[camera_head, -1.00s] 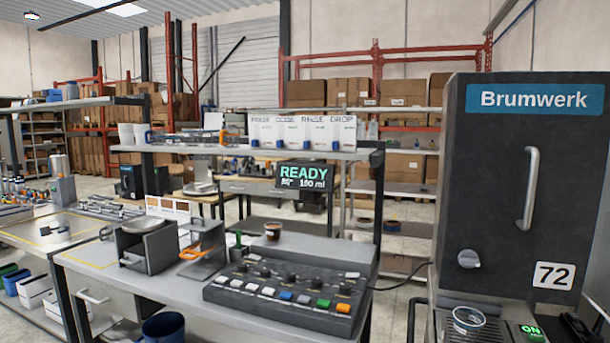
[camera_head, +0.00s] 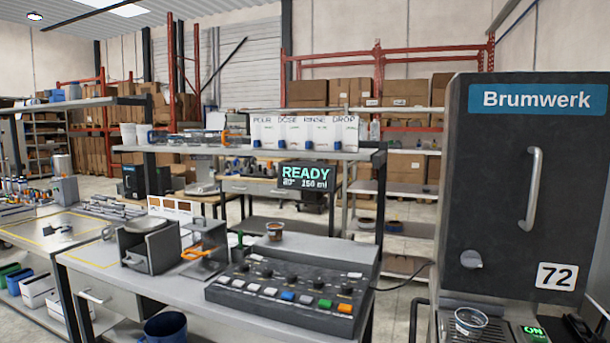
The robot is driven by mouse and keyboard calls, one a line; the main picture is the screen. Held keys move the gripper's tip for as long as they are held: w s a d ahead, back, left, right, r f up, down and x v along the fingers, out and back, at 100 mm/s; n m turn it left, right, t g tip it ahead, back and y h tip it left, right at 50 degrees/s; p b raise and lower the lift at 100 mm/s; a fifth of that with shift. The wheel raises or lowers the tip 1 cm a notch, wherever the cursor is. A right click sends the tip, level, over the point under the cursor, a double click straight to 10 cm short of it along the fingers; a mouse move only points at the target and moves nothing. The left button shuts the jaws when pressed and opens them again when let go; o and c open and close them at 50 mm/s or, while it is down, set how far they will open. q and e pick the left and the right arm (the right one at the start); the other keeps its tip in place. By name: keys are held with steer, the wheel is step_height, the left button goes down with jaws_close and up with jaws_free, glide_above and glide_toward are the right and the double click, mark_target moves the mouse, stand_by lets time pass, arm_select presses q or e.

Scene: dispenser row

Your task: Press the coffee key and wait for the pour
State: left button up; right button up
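The Brumwerk machine (camera_head: 500,200) is a tall dark cabinet at the right, with a vertical handle, a round knob and a 72 label. A clear cup (camera_head: 470,321) stands on the ledge at its foot, beside a green lit ON switch (camera_head: 533,332). On the bench, a dark control panel (camera_head: 250,302) carries several knobs and a front row of white, blue, green and orange keys. I cannot read any key's label. A display (camera_head: 305,176) above it reads READY and 150 ml. A small cup with brown contents (camera_head: 275,231) stands behind the panel. Neither gripper is in view.
A grey holder (camera_head: 150,248) and a stand with an orange-handled tool (camera_head: 198,252) are left of the panel. Labelled white cards (camera_head: 304,133) stand on the shelf above. A blue bin (camera_head: 167,328) is below the bench. A cable runs from the panel towards the machine.

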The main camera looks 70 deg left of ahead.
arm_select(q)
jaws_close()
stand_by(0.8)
